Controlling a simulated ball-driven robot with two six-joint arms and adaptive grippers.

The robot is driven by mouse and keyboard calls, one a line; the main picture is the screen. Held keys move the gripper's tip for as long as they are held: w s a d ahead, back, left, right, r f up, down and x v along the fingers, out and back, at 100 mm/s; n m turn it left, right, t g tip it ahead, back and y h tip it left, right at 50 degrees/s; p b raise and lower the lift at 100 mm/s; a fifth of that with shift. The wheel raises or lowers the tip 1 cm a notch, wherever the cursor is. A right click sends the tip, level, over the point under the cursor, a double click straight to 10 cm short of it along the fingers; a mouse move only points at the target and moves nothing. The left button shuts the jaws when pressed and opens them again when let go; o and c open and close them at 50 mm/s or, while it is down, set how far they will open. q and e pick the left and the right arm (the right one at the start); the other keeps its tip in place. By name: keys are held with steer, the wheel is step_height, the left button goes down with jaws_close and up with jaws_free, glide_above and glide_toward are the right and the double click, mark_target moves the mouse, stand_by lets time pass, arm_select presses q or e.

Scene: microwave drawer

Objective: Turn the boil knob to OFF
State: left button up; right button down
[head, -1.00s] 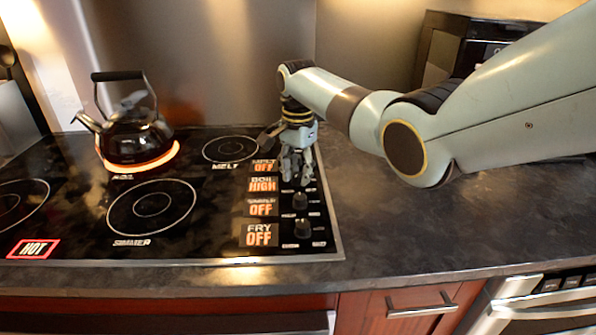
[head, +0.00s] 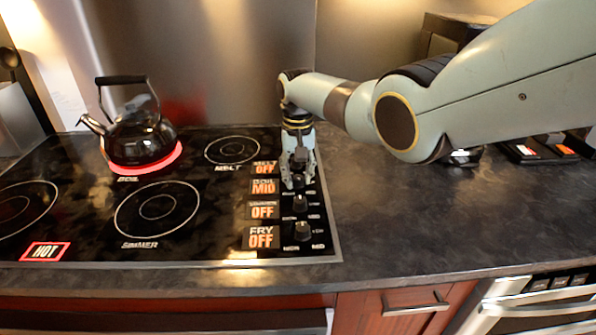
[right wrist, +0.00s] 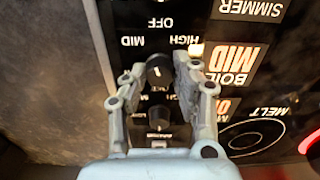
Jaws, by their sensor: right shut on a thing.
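The boil knob (right wrist: 157,70) is a small black knob with a white pointer line, and it sits between the fingers of my right gripper (right wrist: 162,75) in the right wrist view. My right gripper (head: 294,180) is shut on it, pointing down at the control panel in the head view, where the fingers mostly hide the knob. The boil display (head: 264,187) reads MID, and it also shows in the right wrist view (right wrist: 235,58). The labels OFF, MID and HIGH surround the knob. My left gripper is not in view.
A black kettle (head: 142,130) stands on the glowing boil burner at the back left. The simmer knob (head: 300,203) and fry knob (head: 303,230) are in front of my gripper; their displays read OFF. A red HOT sign (head: 45,251) is lit.

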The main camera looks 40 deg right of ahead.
steer(key=n, duration=0.4)
steer(key=shift+n+p, duration=0.3)
steer(key=shift+p, duration=0.05)
steer(key=n, duration=0.3)
steer(key=shift+w+n, duration=0.1)
steer(key=shift+n, duration=0.3)
steer(key=n, duration=0.4)
steer(key=shift+p, duration=0.35)
steer(key=n, duration=0.4)
steer(key=shift+a, duration=0.1)
steer(key=n, duration=0.4)
steer(key=shift+n, duration=0.3)
steer(key=n, duration=0.3)
steer(key=shift+n, duration=0.3)
steer(key=n, duration=0.4)
steer(key=shift+n, duration=1.8)
